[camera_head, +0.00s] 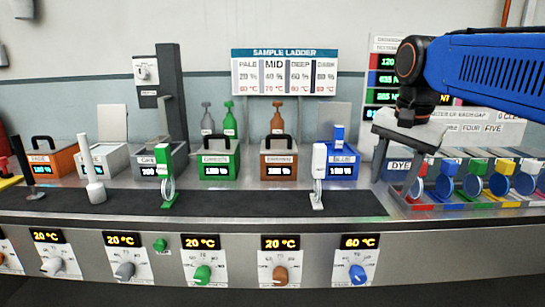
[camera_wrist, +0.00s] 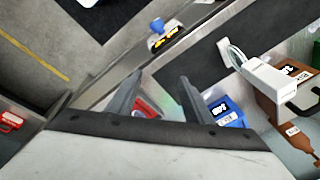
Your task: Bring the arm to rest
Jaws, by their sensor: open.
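My gripper (camera_head: 394,172) is at the right of the head view, under my blue arm. It is in the air above the bench, just left of the dye rack (camera_head: 460,180). In the wrist view my gripper (camera_wrist: 158,100) shows two grey fingers spread apart with nothing held between them. Past the fingers lie a blue bath (camera_wrist: 221,110) and something red, partly hidden. The blue bath (camera_head: 343,165) is left of my gripper in the head view.
A white clamp stand (camera_head: 318,180) and a green one (camera_head: 166,180) stand on the dark bench strip (camera_head: 245,203). Orange, white, grey, green and brown baths line the back. Temperature dials, including a blue knob (camera_head: 358,275), are on the front panel. The strip's middle is clear.

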